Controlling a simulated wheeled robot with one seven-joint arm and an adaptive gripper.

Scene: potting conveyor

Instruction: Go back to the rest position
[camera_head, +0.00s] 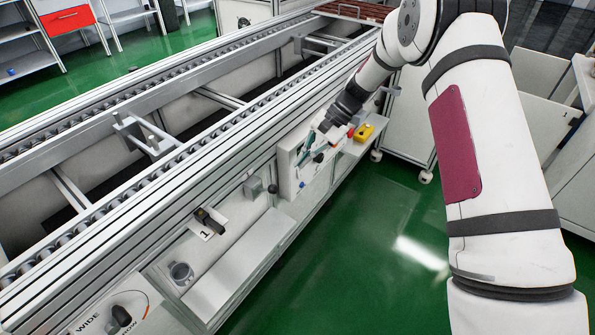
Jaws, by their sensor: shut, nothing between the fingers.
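My gripper (322,128) is at the end of my white arm, which reaches from the lower right up and back down to the left. The gripper is small in the head view, in front of a white control panel (288,183) on the side of the conveyor (255,125). Its fingers look closed and hold nothing that I can see. A dark knob and small coloured parts lie close below the fingers; whether they touch cannot be told.
A yellow box (364,132) sits on a ledge beyond the gripper. A black lever with a "1" label (209,222) and a "WIDE" panel (118,318) are on the conveyor's near side. A grey shelf (238,262) juts out below. Green floor (350,250) is clear beside it.

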